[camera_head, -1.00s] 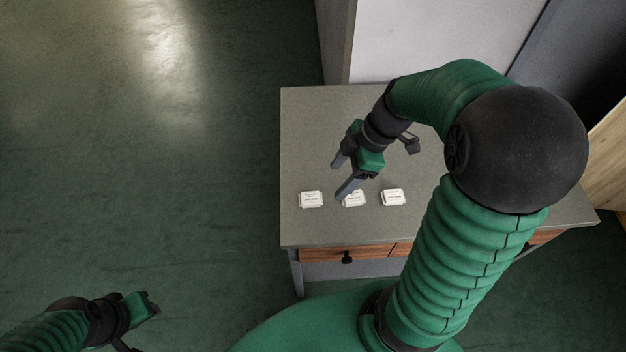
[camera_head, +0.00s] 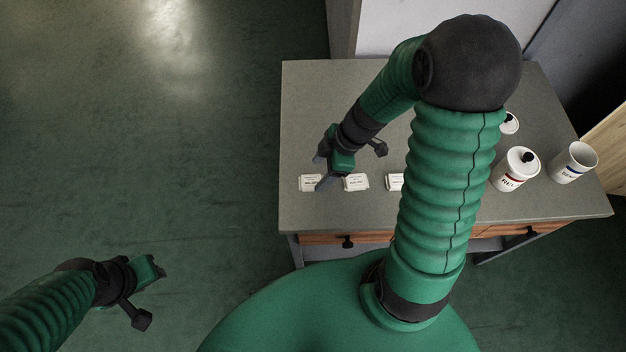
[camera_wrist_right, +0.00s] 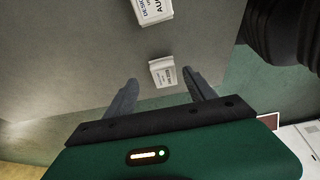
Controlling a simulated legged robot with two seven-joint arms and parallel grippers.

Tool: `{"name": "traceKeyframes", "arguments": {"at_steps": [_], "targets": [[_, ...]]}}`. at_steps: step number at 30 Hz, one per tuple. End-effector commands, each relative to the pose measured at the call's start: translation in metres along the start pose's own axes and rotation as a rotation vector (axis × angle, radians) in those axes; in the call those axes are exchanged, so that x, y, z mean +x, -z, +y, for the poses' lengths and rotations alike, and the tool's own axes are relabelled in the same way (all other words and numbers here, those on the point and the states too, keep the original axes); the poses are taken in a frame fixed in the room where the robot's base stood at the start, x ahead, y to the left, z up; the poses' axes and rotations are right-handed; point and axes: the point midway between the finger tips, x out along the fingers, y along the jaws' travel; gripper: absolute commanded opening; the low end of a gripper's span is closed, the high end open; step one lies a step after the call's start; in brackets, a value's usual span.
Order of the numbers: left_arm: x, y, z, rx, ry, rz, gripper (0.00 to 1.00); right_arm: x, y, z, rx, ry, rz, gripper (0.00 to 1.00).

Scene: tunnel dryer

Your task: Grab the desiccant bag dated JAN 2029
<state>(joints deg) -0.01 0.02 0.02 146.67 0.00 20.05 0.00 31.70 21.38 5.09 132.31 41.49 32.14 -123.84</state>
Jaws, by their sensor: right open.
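Three small white desiccant bags lie in a row on the grey table: a left one (camera_head: 311,178), a middle one (camera_head: 356,182) and a right one (camera_head: 395,182), partly behind my arm. Their print is too small to read in the head view. My right gripper (camera_head: 320,171) is open and empty above the left bag, overlapping it in the picture. In the wrist view one bag (camera_wrist_right: 163,72) shows between the open fingers, its date not legible. Another bag (camera_wrist_right: 152,10) at the top edge has print starting "AU". My left gripper (camera_head: 158,270) hangs over the floor, its jaws unclear.
The grey table (camera_head: 300,95) has drawers at its front edge. On its right stand a white lidded jar (camera_head: 514,170), a white cup (camera_head: 573,162) and another lidded container (camera_head: 509,123), partly hidden by my arm. The table's back left is clear.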

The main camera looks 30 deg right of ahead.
Motion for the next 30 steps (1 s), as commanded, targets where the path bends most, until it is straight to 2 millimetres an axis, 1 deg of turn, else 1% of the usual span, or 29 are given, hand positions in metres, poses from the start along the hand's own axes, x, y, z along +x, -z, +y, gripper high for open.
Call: {"name": "traceKeyframes", "arguments": {"at_steps": [1, 3, 5, 7, 12, 14, 27, 30], "targets": [[0.0, 0.0, 0.0, 0.0, 0.0, 0.0, 0.36, 0.011, 0.001, -0.003, -0.001, 0.007, 0.001, 0.64], [0.003, -0.001, 0.0, 0.0, 0.0, 0.0, 0.36, 0.024, 0.002, -0.003, -0.001, 0.005, -0.001, 0.64], [0.003, -0.001, 0.0, 0.0, 0.0, 0.0, 0.36, 0.032, 0.003, -0.003, -0.001, 0.004, -0.002, 0.64], [0.003, -0.001, 0.0, 0.0, 0.0, 0.0, 0.36, 0.035, 0.004, -0.003, -0.002, 0.001, -0.003, 0.64], [0.003, -0.001, 0.0, -0.001, 0.0, 0.0, 0.36, 0.034, 0.002, -0.001, -0.002, 0.0, -0.001, 0.64], [0.003, -0.001, 0.0, -0.001, 0.0, 0.0, 0.36, 0.034, 0.001, -0.001, -0.001, 0.001, 0.0, 0.57], [0.003, -0.001, 0.0, 0.0, 0.0, 0.0, 0.36, 0.034, 0.001, -0.001, -0.001, 0.001, -0.001, 0.0], [0.003, -0.001, 0.0, 0.0, 0.0, 0.0, 0.36, 0.034, 0.001, -0.001, -0.001, 0.001, -0.002, 0.0]]}}
